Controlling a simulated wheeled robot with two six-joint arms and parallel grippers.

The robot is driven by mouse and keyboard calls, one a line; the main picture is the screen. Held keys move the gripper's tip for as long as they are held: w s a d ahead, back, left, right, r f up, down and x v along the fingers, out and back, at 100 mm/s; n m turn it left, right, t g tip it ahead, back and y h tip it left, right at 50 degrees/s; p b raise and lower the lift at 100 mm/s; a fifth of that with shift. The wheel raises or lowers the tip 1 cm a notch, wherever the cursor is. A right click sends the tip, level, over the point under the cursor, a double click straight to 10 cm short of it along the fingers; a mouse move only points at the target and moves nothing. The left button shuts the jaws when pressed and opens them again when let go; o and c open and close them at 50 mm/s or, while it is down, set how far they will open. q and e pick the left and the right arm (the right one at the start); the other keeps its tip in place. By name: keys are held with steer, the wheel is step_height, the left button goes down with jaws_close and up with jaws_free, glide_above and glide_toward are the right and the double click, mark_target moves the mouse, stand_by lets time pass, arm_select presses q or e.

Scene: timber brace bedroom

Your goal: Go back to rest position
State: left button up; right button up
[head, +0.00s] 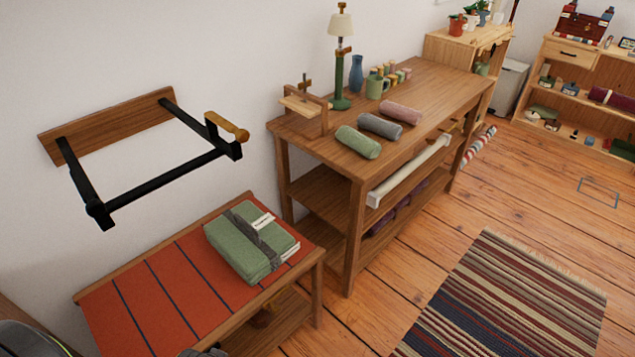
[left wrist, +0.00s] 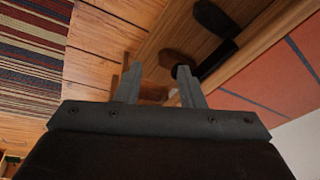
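My left gripper (left wrist: 160,88) shows in the left wrist view. Its two fingers are apart with nothing held between them. In the head view I cannot clearly make out either gripper; a small dark piece at the bottom edge is too cut off to identify. My right gripper is not in view. A folded green bundle with a grey strap (head: 245,240) lies on the low bench with an orange striped cover (head: 150,300). A black wall frame with a wooden handle (head: 150,190) juts out above the bench on a wooden board (head: 108,128).
A wooden table (head: 430,95) holds a lamp (head: 341,60), a blue vase (head: 356,74), a green mug (head: 375,87) and rolled cloths (head: 380,126). A striped rug (head: 500,300) lies on the plank floor. Shelves (head: 575,55) stand at the back right.

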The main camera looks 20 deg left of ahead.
arm_select(q)
steer(key=s+f+p, duration=0.3)
steer(key=s+f, duration=0.2)
steer(key=f, duration=0.7)
steer(key=s+d+f+g+p, duration=0.1)
steer(key=s+f+p, duration=0.1)
steer(key=s+f, duration=0.6)
steer(key=s, duration=0.4)
steer(key=shift+f+g+h, duration=0.3)
steer(key=shift+g, duration=0.1)
